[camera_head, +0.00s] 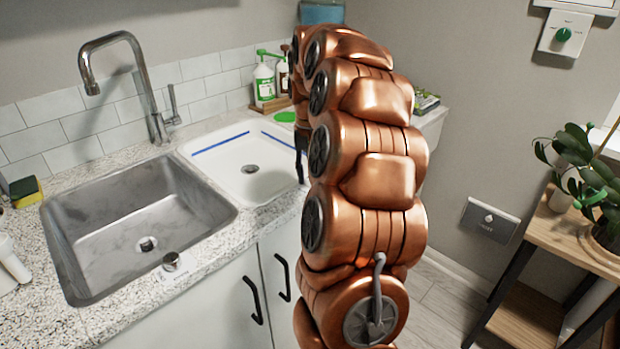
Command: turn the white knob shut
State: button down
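A small white knob (488,218) sits on a grey plate (490,227) low on the wall at the right, between the counter and the plant stand. The plate carries lettering too small to read. My copper arm rises through the middle of the view and bends away over the counter. A dark, thin part that looks like my gripper (300,158) shows at the left edge of the arm, over the white basin and well away from the white knob. The arm hides most of it, so its opening and anything in it cannot be seen.
A green knob (563,35) is on a white plate higher on the wall. A metallic knob (171,261) stands at the counter's front edge. The wooden plant stand (556,232) with a potted plant (590,170) stands right of the white knob. Floor (440,285) before it looks clear.

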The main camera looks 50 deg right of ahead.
jog(key=shift+m, duration=0.6)
jog(key=c, duration=0.8)
grip_release()
jog(key=shift+r, duration=5.95)
